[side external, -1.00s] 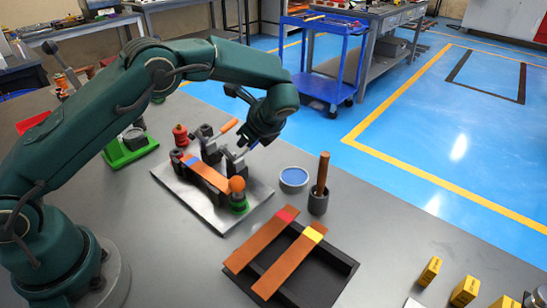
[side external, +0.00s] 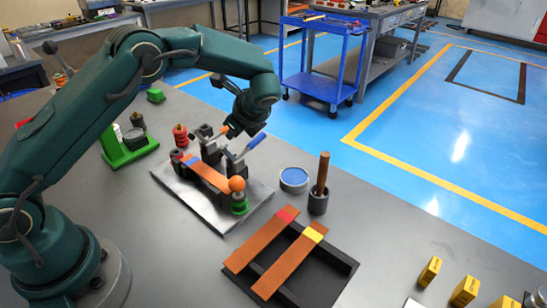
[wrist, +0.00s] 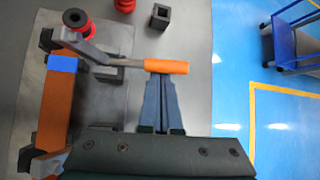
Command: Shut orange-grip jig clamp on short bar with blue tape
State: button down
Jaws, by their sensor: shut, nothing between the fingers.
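The short copper bar (side external: 210,178) with blue tape (side external: 193,159) lies on the jig plate (side external: 222,218). The bar also shows at the left of the wrist view (wrist: 56,105), with its blue tape (wrist: 62,64). The orange-grip clamp's grip (wrist: 160,67) points right in the wrist view, and its grey arm (wrist: 82,30) reaches toward the bar; I cannot tell whether its tip touches it. My gripper (wrist: 161,78) is shut and empty, its fingertips right at the grip; contact is unclear. In the side view my gripper (side external: 231,132) partly hides the grip.
A blue-handled clamp (side external: 250,145) stands close to my gripper. A blue-topped tin (side external: 293,180) and a cup with a wooden handle (side external: 318,202) stand to the right. A black rack (side external: 335,277) holds two taped bars.

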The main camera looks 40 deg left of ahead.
jog(key=shift+s+r+t, duration=0.1)
jog(key=shift+r+t, duration=0.25)
jog(key=shift+t, duration=0.15)
jog(key=shift+s+r+n+t, duration=0.15)
jog(key=shift+r+n+t, duration=0.35)
jog(key=shift+r+t, duration=0.15)
jog(key=s+r, duration=0.1)
jog(key=s, duration=0.1)
jog(key=s+r, duration=0.2)
dwell(0.6)
jog(key=shift+s, duration=0.15)
dwell(0.4)
jog(key=shift+w+v, duration=0.15)
jog(key=shift+v, duration=1.15)
jog(key=shift+w+v, duration=0.15)
jog(key=shift+v, duration=1.15)
jog(key=shift+d, duration=0.15)
